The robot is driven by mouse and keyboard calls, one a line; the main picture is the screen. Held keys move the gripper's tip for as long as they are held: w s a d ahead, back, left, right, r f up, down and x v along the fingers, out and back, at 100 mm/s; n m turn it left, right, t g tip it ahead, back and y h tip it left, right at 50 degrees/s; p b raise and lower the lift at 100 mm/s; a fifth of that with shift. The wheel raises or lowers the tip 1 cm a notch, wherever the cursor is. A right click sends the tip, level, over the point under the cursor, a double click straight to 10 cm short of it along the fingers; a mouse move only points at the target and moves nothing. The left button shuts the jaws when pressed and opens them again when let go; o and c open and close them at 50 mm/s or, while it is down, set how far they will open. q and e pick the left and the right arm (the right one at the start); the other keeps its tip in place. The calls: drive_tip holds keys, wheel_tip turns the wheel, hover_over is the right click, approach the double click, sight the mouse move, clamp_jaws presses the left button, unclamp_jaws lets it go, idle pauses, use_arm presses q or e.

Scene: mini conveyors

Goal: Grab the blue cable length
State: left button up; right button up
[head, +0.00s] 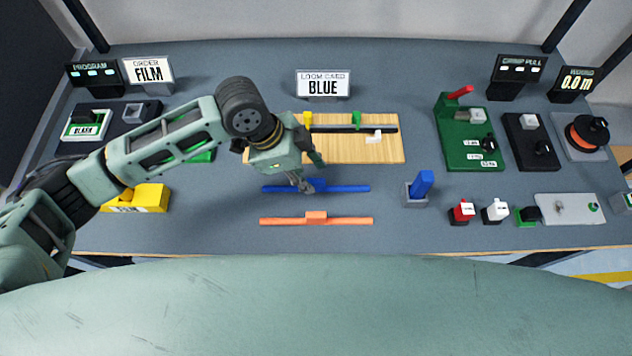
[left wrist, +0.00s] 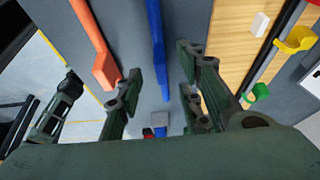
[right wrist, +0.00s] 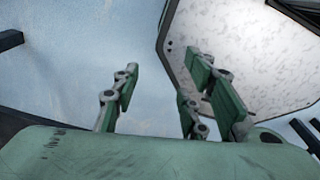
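The blue cable length (head: 340,188) is a straight blue bar with a raised block. It lies on the grey table between the wooden board and the orange length. My left gripper (head: 303,183) is over its left part, fingers pointing down. In the left wrist view the blue length (left wrist: 157,45) runs between the two spread fingers of my left gripper (left wrist: 160,85), with space on both sides. The left gripper is open and empty. My right gripper (right wrist: 160,90) shows only in the right wrist view, open with nothing between its fingers, away from the table items.
An orange length (head: 270,221) lies nearer the front edge, parallel to the blue one. The wooden board (head: 390,153) with a black bar and clips is just behind. A yellow holder (head: 150,198) stands left, a grey holder with a blue block (head: 421,184) right. A "LOOM CARD BLUE" sign (head: 323,84) stands behind.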

sight(312, 180)
use_arm(q)
drive_tip(key=x, duration=0.2)
drive_tip(key=shift+d+f, duration=0.2)
drive_tip(key=shift+f, duration=0.15)
drive_tip(key=shift+d+f+p, duration=0.25)
drive_tip(key=shift+f+p, duration=0.05)
drive_tip(key=shift+f, duration=0.35)
drive_tip(key=shift+w, duration=0.1)
drive_tip(key=c, duration=0.5)
clamp_jaws()
use_arm(e)
drive_tip(key=shift+w+r, duration=0.2)
drive_tip(key=shift+r, duration=0.3)
